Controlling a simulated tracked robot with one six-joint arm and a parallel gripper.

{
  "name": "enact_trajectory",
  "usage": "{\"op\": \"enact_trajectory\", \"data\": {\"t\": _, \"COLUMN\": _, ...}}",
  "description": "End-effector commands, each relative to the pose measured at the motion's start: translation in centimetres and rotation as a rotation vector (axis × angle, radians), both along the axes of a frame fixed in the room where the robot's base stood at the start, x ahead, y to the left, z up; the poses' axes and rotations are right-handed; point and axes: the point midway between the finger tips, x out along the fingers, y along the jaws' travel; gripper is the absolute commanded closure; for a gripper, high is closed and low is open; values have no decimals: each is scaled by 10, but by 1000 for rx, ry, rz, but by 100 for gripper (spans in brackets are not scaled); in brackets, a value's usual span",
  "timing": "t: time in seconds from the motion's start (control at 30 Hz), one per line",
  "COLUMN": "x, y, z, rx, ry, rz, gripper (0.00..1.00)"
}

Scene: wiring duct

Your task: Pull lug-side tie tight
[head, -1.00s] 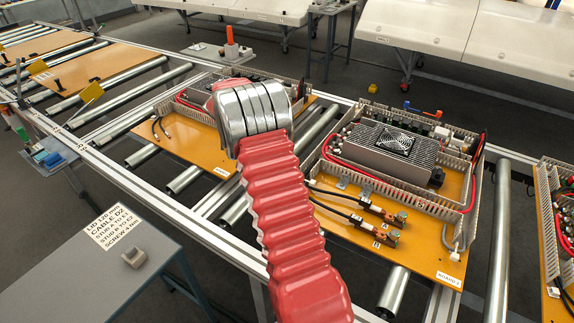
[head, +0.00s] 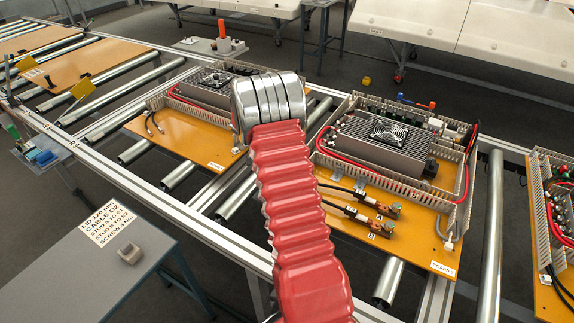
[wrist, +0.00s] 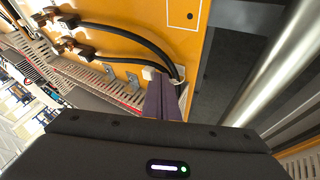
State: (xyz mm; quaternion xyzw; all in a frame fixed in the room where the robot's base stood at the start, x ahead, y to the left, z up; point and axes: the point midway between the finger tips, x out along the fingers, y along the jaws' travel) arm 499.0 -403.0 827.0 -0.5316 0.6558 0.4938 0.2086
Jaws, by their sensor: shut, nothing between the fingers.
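Two black cables (wrist: 125,35) run from copper lugs (wrist: 75,46) along the orange board in the wrist view. They curve together near my gripper (wrist: 165,85), whose dark purple fingers are shut and empty. A small pale piece (wrist: 150,73), possibly the tie, sits at the cables beside the fingertips; I cannot tell if they touch, or how tight it is. In the head view the cables (head: 340,207) and lugs (head: 387,209) show right of my red arm, which hides their left run and my gripper.
The slotted wiring duct (head: 395,187) and a finned fan unit (head: 380,150) stand on the board behind the cables. Metal rollers (head: 392,282) and the conveyor rail border it. A grey table (head: 90,270) with a printed card (head: 110,223) stands at front left.

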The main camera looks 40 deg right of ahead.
Motion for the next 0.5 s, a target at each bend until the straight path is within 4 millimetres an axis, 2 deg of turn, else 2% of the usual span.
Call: {"op": "enact_trajectory", "data": {"t": 0.5, "x": -8, "y": -3, "z": 1, "rx": 0, "ry": 0, "rz": 0, "gripper": 100}}
